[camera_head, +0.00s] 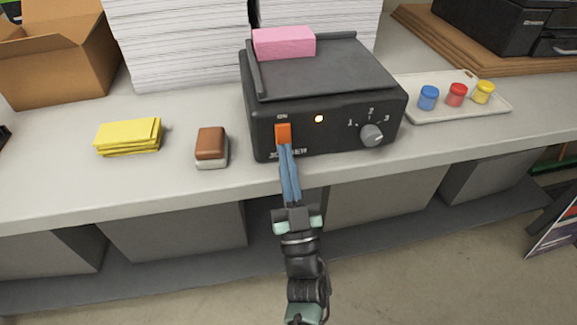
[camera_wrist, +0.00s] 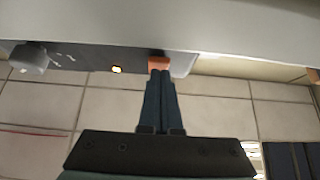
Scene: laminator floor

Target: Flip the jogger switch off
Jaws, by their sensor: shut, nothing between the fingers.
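The jogger (camera_head: 325,95) is a black machine on the counter with a tilted top. Its orange switch (camera_head: 283,132) is on the left of the front face under the word ON, and it also shows in the wrist view (camera_wrist: 181,64). A small light (camera_head: 319,118) glows on the front panel, and a round knob (camera_head: 371,135) with marks 1, 2, 3 is to the right. My gripper (camera_head: 285,150) is shut and empty, its blue fingertips at the lower part of the switch. I cannot tell whether they touch. In the wrist view the fingertips (camera_wrist: 160,73) cover part of the switch.
A pink block (camera_head: 284,43) lies on the jogger. A brown-topped block (camera_head: 211,143) and yellow pads (camera_head: 129,136) lie to the left. Paper stacks (camera_head: 180,45) stand behind. A tray (camera_head: 455,112) with three small jars is at right. Grey bins (camera_head: 175,240) sit under the counter.

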